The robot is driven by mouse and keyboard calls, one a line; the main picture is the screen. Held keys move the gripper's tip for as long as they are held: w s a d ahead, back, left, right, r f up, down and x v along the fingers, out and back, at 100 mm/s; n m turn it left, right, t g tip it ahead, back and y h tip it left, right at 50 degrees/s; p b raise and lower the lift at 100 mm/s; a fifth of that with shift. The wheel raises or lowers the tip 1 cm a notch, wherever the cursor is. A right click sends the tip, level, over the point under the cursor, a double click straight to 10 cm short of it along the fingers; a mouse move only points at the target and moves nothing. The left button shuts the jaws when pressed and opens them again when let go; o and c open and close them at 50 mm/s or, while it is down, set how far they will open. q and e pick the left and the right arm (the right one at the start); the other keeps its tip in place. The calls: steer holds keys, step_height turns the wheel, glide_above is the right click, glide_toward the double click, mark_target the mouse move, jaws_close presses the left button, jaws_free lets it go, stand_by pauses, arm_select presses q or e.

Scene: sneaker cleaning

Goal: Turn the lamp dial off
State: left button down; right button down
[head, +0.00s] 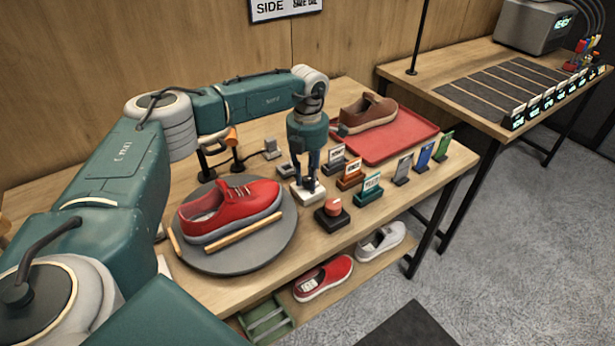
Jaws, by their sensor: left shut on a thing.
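My left gripper (307,181) points straight down over a small white box (310,194) on the wooden table. Its fingers are shut on a small part on top of the box, which I take to be the lamp dial; the fingers hide it, so its setting cannot be read. My right gripper is not in view. No lamp head can be made out.
A red sneaker (232,206) sits on a round grey turntable (250,262) left of the gripper. A red button (332,207) and several labelled stands, including a teal one (369,190), are close on the right. A brown shoe (368,113) lies on a red tray (410,139) behind.

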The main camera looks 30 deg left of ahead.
mark_target(307, 178)
arm_select(q)
steer(key=m+b, duration=0.1)
steer(key=m, duration=0.5)
stand_by(0.6)
steer(key=c, duration=1.5)
jaws_free()
steer(key=shift+o, duration=0.2)
steer(key=shift+r, duration=0.1)
step_height(307, 178, up, 12)
